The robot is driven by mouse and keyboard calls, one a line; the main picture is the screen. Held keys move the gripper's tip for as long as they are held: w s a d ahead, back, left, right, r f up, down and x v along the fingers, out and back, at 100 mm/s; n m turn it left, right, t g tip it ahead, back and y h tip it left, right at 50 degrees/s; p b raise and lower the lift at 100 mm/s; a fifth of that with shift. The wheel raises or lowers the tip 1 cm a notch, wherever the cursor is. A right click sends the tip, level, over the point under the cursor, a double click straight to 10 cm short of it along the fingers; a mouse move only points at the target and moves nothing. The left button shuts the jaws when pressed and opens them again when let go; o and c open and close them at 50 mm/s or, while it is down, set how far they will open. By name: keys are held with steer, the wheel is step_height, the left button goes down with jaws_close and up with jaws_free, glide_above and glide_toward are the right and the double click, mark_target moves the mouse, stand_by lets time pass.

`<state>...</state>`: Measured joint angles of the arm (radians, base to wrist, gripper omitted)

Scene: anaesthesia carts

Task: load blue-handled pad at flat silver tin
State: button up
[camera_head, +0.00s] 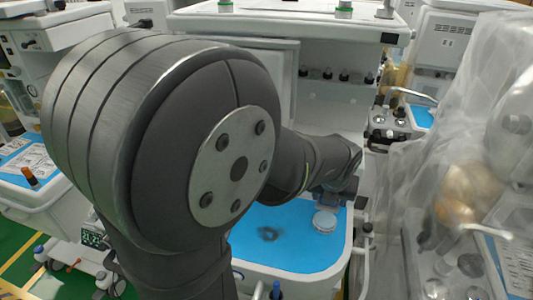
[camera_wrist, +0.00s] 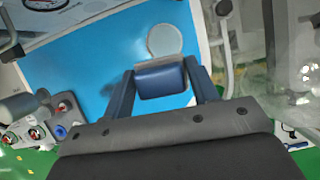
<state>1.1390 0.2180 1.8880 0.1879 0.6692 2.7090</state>
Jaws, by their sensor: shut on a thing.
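The flat silver tin (camera_head: 324,220) is a pale round disc lying on the blue mat near its right side. In the wrist view the tin (camera_wrist: 165,40) shows just beyond my gripper's tips. My gripper (camera_wrist: 160,80) is shut on a blue block, which I take for the blue-handled pad (camera_wrist: 161,83). It sits between the two dark blue fingers, close to the tin in the picture. I cannot tell whether the pad touches the tin. In the head view my gripper (camera_head: 332,196) is small and dark above the tin, and the pad cannot be made out.
The blue mat (camera_head: 300,252) lies in a white-rimmed cart tray and is mostly clear, with a dark smudge or shadow. A white cart body stands behind. A plastic-draped cart (camera_head: 470,190) is close on the right. My arm hides much of the left and middle.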

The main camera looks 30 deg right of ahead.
mark_target(326, 216)
steer(key=shift+d+x, duration=0.2)
steer(key=shift+x, duration=5.1)
steer(key=shift+s+f, duration=0.1)
steer(key=shift+f, duration=0.5)
steer(key=shift+r, duration=0.1)
step_height(326, 216, up, 7)
